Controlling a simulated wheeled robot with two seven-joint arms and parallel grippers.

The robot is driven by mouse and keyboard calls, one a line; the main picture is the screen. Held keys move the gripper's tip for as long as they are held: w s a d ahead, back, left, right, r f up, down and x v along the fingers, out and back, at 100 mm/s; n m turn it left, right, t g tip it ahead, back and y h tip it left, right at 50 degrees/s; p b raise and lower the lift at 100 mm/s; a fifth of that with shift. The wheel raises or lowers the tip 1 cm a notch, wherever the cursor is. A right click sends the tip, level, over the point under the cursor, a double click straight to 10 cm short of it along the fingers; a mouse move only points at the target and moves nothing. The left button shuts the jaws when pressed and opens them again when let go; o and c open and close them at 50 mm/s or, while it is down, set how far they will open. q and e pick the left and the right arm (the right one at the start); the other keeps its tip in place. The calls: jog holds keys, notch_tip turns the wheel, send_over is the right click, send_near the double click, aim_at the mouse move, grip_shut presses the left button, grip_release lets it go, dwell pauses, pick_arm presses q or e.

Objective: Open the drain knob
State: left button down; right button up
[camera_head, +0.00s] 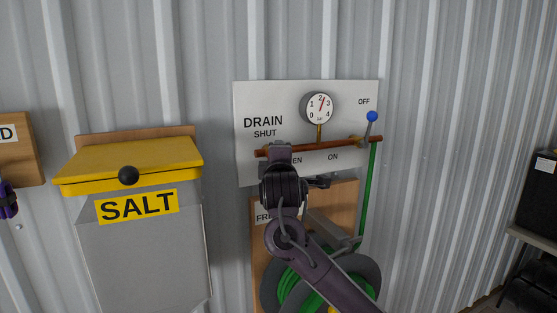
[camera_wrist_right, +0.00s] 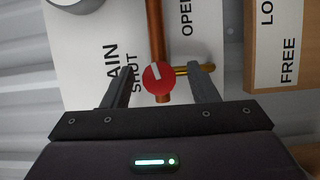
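The drain knob (camera_wrist_right: 159,78) is round and red with a white mark, on a copper pipe in the right wrist view. The white mark lies towards the upper left in that picture. "SHUT" is printed left of the pipe and "OPEN" right of it. My right gripper (camera_wrist_right: 161,69) is open, one finger on each side of the knob, with gaps between fingers and knob. In the head view my right gripper (camera_head: 280,150) is at the left end of the copper pipe (camera_head: 335,146) and hides the knob. My left gripper is not seen.
The white panel (camera_head: 275,95) carries a gauge (camera_head: 319,107) and a blue-tipped ON/OFF lever (camera_head: 372,117) on the right. A grey SALT box (camera_head: 140,255) with yellow lid (camera_head: 128,163) hangs left. A green hose reel (camera_head: 365,275) is below. Bare corrugated wall lies to the right.

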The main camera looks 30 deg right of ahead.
jog(key=b+v, duration=0.4)
jog(key=v, duration=0.3)
jog(key=shift+s+a, duration=0.2)
jog(key=shift+s, duration=0.15)
jog(key=shift+f, duration=0.1)
dwell(0.4)
